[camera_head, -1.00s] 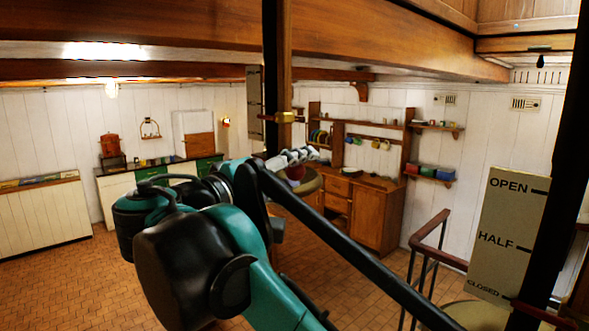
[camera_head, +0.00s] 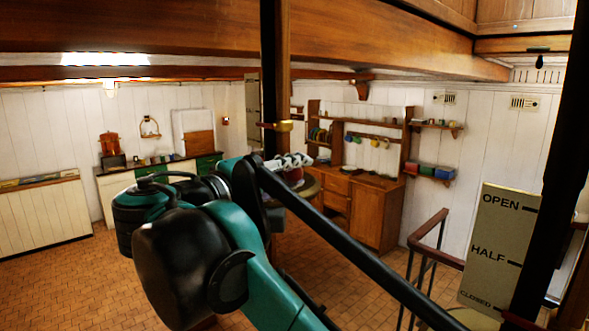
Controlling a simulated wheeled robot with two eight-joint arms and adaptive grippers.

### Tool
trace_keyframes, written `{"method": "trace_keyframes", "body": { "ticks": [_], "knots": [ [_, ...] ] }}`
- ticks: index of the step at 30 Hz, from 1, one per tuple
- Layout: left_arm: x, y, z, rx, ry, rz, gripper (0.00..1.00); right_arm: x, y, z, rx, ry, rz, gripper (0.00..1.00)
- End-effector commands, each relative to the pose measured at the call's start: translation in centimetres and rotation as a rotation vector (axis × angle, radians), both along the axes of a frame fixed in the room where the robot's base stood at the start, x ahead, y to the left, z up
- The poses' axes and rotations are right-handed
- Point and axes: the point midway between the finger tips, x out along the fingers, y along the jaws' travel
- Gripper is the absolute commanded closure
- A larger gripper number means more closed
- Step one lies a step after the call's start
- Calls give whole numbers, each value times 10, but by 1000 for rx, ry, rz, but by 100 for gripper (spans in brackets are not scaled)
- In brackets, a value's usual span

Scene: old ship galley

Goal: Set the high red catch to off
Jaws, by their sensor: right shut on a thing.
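No catch can be made out for certain. A small brass fitting (camera_head: 284,126) with a dark reddish piece at its left sits high on the dark post (camera_head: 275,60). My right gripper (camera_head: 290,161) is in mid-picture, below that fitting, mostly behind my own black and teal arm. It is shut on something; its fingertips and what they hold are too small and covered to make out. A dark red shape (camera_head: 293,175) shows just under it; I cannot tell whether they touch. My left gripper is not in view.
A board marked OPEN, HALF, CLOSED (camera_head: 498,245) stands at the right beside a dark post (camera_head: 553,170). A long black bar (camera_head: 350,245) crosses the front. A handrail (camera_head: 428,228) and a wooden cabinet (camera_head: 375,215) stand behind. Tiled floor (camera_head: 60,285) is clear at left.

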Motion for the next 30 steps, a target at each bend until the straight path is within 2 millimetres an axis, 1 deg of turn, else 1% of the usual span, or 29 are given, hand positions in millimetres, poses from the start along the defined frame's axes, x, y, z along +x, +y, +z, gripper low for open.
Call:
{"method": "trace_keyframes", "body": {
  "ticks": [1,3,12,21,30],
  "knots": [
    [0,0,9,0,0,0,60,1,1,7,-20,29,1,100],
    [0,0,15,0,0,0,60,2,1,10,-53,73,1,100],
    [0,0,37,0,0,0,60,5,4,21,-174,238,1,100],
    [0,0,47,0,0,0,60,8,6,25,-239,329,1,100],
    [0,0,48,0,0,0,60,9,7,25,-251,347,1,100]
  ]
}}
